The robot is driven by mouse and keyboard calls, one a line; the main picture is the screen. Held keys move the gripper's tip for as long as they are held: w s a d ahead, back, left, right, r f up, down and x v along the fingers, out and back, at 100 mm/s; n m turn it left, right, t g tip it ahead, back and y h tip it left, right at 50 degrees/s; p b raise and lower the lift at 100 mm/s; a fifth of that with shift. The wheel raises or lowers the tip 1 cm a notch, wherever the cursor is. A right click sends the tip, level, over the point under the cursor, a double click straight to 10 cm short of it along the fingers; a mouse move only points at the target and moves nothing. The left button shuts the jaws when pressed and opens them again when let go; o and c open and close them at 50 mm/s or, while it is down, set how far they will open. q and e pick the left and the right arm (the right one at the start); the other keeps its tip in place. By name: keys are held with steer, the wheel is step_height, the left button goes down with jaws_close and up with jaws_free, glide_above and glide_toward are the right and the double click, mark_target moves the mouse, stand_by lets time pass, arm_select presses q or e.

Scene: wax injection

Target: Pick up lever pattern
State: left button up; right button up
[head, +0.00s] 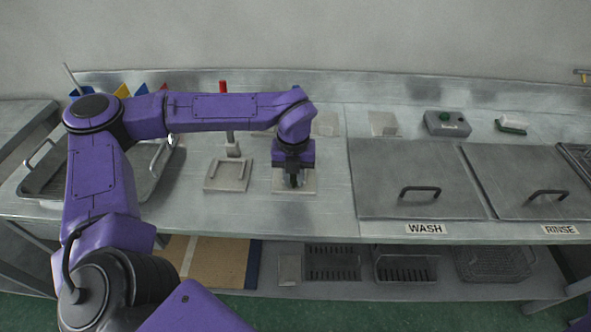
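My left gripper (294,182) points straight down over a small pale block or plate (308,187) near the front of the metal bench. Its fingers are dark and small, and I cannot tell whether they are open or shut. I cannot make out the lever pattern; the gripper covers the middle of the plate. My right gripper is out of view.
A similar plate (212,186) with a raised edge lies to the left. A wire-handled tray (38,183) is at the far left. Lidded WASH (385,200) and RINSE (520,205) tanks are to the right. A green-button box (447,123) stands behind them.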

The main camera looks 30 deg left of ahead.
arm_select(q)
steer(key=shift+s+f, duration=0.1)
steer(key=shift+f, duration=0.5)
jaws_close()
